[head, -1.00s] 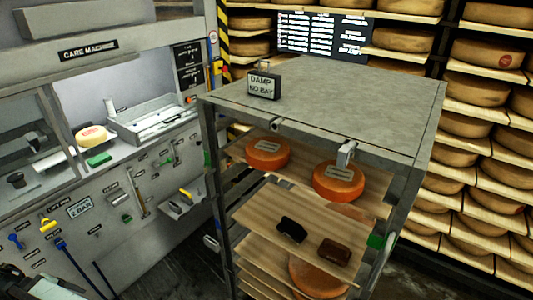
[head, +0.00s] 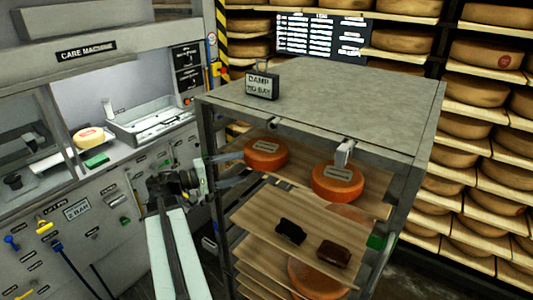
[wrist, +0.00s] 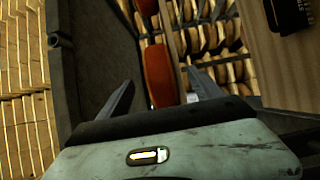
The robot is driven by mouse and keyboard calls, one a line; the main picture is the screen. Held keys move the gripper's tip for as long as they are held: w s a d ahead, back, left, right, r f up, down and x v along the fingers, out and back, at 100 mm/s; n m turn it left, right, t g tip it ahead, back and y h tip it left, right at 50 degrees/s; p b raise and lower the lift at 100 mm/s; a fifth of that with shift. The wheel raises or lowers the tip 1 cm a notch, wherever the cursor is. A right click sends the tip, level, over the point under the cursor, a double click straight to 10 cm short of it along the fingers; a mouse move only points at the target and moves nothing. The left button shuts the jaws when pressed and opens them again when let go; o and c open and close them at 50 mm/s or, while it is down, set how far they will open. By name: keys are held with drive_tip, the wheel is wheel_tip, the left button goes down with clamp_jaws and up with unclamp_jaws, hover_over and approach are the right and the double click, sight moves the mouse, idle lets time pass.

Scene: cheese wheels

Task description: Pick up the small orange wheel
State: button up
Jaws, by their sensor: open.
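Two orange wheels with grey labels lie on the upper board of the rack in the head view. The left orange wheel (head: 266,154) looks slightly smaller than the right orange wheel (head: 338,181). My gripper (head: 243,169) is at the rack's left side, its fingers pointing right toward the left wheel. In the wrist view an orange wheel (wrist: 160,76) shows edge-on beyond and between the two spread fingers of my gripper (wrist: 160,78). The jaws are open and empty. I cannot tell whether a finger touches the wheel.
A grey rack top (head: 330,95) covers the upper board, with a front post beside my gripper. A lower board (head: 260,220) holds a black and a brown item. Another orange wheel (head: 315,278) lies below. The care machine (head: 95,110) stands left, holding a pale wheel.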

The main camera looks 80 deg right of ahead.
sight(251, 163)
drive_tip(key=x, duration=0.5)
drive_tip(key=shift+d+r, duration=0.2)
clamp_jaws()
